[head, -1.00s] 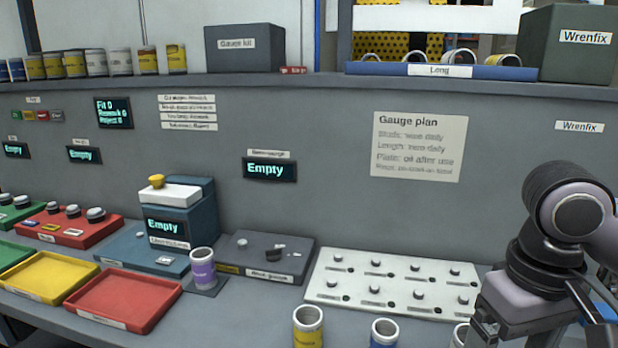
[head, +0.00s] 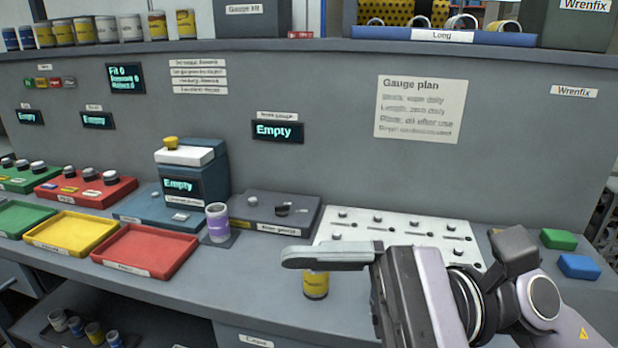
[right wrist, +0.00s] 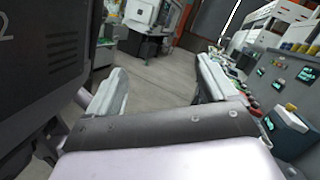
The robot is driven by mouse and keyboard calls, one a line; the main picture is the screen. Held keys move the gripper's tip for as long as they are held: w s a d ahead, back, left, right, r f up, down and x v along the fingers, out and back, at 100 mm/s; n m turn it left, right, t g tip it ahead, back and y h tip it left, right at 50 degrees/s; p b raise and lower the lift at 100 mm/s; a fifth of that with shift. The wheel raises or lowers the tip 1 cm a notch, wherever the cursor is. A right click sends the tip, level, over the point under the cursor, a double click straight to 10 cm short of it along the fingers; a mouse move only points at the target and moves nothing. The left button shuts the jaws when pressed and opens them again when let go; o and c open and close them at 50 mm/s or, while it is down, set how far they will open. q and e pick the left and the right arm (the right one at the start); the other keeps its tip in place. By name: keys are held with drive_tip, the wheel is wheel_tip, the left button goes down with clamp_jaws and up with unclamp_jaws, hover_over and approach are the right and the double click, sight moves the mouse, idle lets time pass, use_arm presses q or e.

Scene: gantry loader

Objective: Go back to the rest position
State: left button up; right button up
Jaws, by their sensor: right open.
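My right gripper (head: 325,256) reaches in from the right in the head view, above the front of the bench (head: 250,300). One light grey finger shows there, pointing left. In the right wrist view both fingers of the right gripper (right wrist: 158,82) stand wide apart with nothing between them. A yellow-labelled can (head: 316,286) stands on the bench just below that finger; its top is partly hidden. My left gripper is in neither view.
Green, yellow (head: 75,233) and red (head: 143,250) trays lie at the left. A purple-labelled can (head: 218,222) stands mid-bench. The white peg plate (head: 345,226) is partly hidden by my right arm. Green (head: 558,239) and blue (head: 578,266) blocks lie at the right. The right wrist view shows open floor (right wrist: 165,75).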

drive_tip(key=w+d+r+m+t+y, duration=0.1)
drive_tip(key=w+d+r+m+t, duration=0.2)
drive_tip(key=m+t, duration=0.7)
drive_tip(key=w+d+m+t+y, duration=0.1)
drive_tip(key=w+d+m+t, duration=0.35)
drive_tip(key=m, duration=0.75)
drive_tip(key=w+d+f+m+t+h, duration=0.35)
drive_tip(key=f+m+t+h, duration=0.2)
drive_tip(key=m+h, duration=0.4)
drive_tip(key=w+d+f+m+t+h, duration=0.35)
drive_tip(key=f+m+h, duration=0.3)
drive_tip(key=m, duration=0.65)
drive_tip(key=s+d+f+m+g+h, duration=0.3)
drive_tip(key=s+f+m+g, duration=0.15)
drive_tip(key=f, duration=0.45)
drive_tip(key=s+d+f+m+g+h, duration=0.35)
drive_tip(key=f+m, duration=0.25)
drive_tip(key=f, duration=0.2)
drive_tip(key=s+d+f+m+g+y, duration=0.15)
drive_tip(key=s+f+m+g, duration=0.35)
drive_tip(key=s+f+g, duration=0.65)
drive_tip(key=w+a+f+t+y+p, duration=0.1)
drive_tip(key=w+a+f+t+p, duration=0.2)
drive_tip(key=t, duration=0.7)
drive_tip(key=shift+w+a+f+y, duration=0.15)
drive_tip(key=shift+w+f+y, duration=0.25)
drive_tip(key=shift+w, duration=0.35)
